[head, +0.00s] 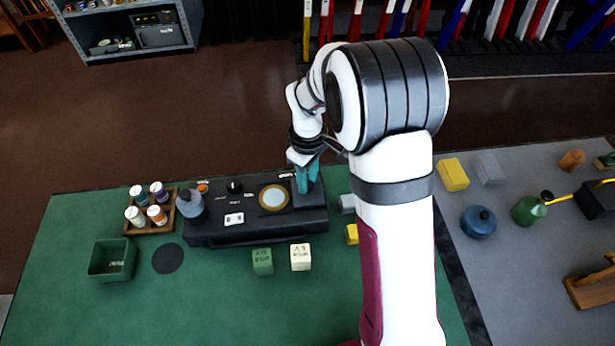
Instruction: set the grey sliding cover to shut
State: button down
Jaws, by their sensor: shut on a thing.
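A black control box (262,234) stands on the green mat. The grey sliding cover (311,200) is at the right end of its top, just right of a round cream dial with a gold rim (273,197). The dial is uncovered. My gripper (304,187) has teal fingers, points down and is shut on the grey sliding cover. The fingers hide the part they hold, and the cover's track is hard to make out.
The box also carries a black knob (234,187) and a white switch plate (234,219). Green (262,262) and cream (300,257) blocks stand in front. My arm hides the mat at right.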

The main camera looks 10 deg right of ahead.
dwell(0.9)
jog(key=a, duration=0.8)
jog(key=shift+w+a+r, duration=0.1)
jog(key=shift+a, duration=0.1)
jog(key=c, duration=0.6)
grip_release()
notch_tip(320, 180, up, 16)
jog(key=shift+d, duration=0.1)
